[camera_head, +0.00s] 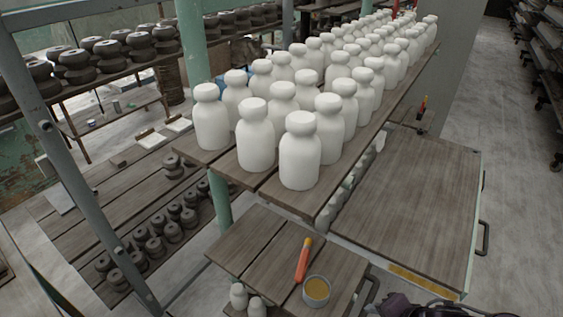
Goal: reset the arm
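A dark purple and black part (405,306), which seems to belong to my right arm or gripper, shows at the bottom right edge. It is cut off by the frame, and I see no fingertips clearly. It appears to the right of the small wooden table (240,240). My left arm and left gripper are not in view.
White bottles (299,155) crowd a long plank shelf (225,160). A wooden cabinet top (410,205) is mostly bare.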

